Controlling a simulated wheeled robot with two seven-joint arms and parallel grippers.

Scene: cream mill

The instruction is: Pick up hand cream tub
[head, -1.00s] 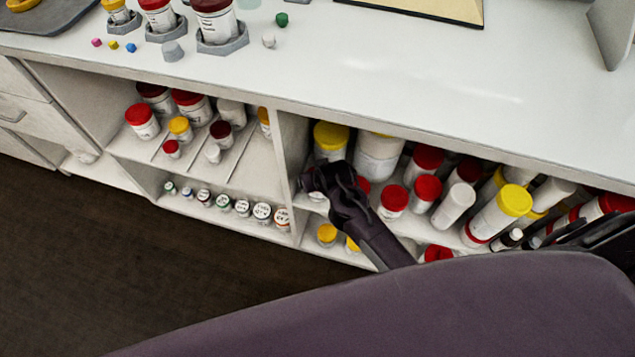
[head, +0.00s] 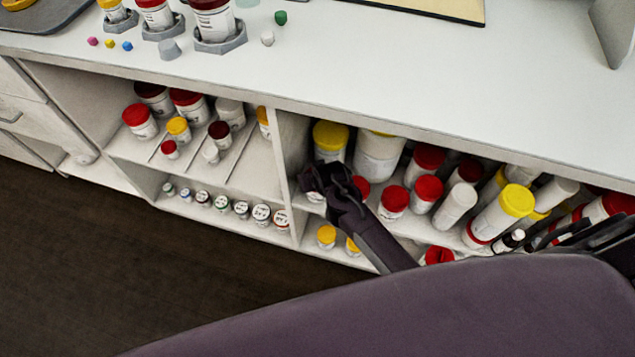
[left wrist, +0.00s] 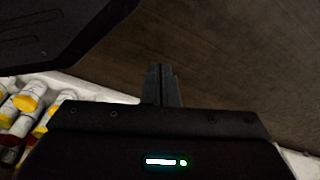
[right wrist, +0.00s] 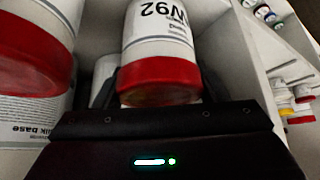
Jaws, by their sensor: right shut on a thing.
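In the right wrist view, a white tub with a red lid (right wrist: 160,78) and a label ending in "W92" stands between the fingers of my right gripper (right wrist: 160,85). The gripper is shut on it, with the lid end near the palm. In the head view my right gripper (head: 322,182) is in the shelf bay just right of the divider. It hides most of the held tub there. My left gripper (left wrist: 162,85) is shut and empty over the dark floor in the left wrist view. It is not seen in the head view.
A yellow-lidded tub (head: 330,136) and a large white tub (head: 378,158) stand close behind my right gripper. Several red-lidded tubs crowd the bay to the right. The divider (head: 291,150) is close on the left. The countertop (head: 400,75) overhangs the shelves.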

